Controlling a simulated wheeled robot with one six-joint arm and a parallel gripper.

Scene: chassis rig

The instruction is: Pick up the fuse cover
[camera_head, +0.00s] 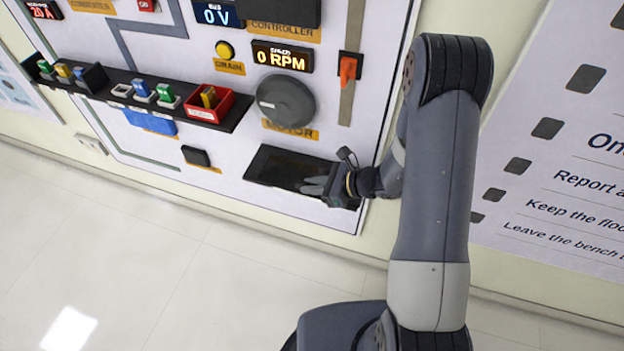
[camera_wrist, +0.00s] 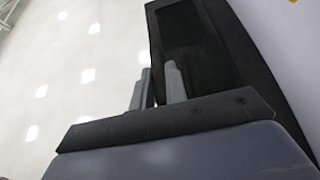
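I cannot clearly identify the fuse cover. A small black block (camera_head: 195,156) sits on the panel above a mostly hidden orange label; its label is too small to read, so I cannot tell if it is the cover. My gripper (camera_head: 312,185) is over the right end of a dark tray (camera_head: 268,167) low on the panel, fingers pointing left. In the wrist view, its two grey fingers (camera_wrist: 158,80) stand apart with nothing visible between them. The dark tray (camera_wrist: 213,70) lies beyond and right of them, and looks empty where visible.
A black shelf (camera_head: 116,90) holds coloured parts and a red bin (camera_head: 208,104). A grey round motor (camera_head: 286,101) sits above the tray, and an orange-handled switch (camera_head: 348,70) is to its upper right. The pale tiled floor (camera_head: 150,260) is clear.

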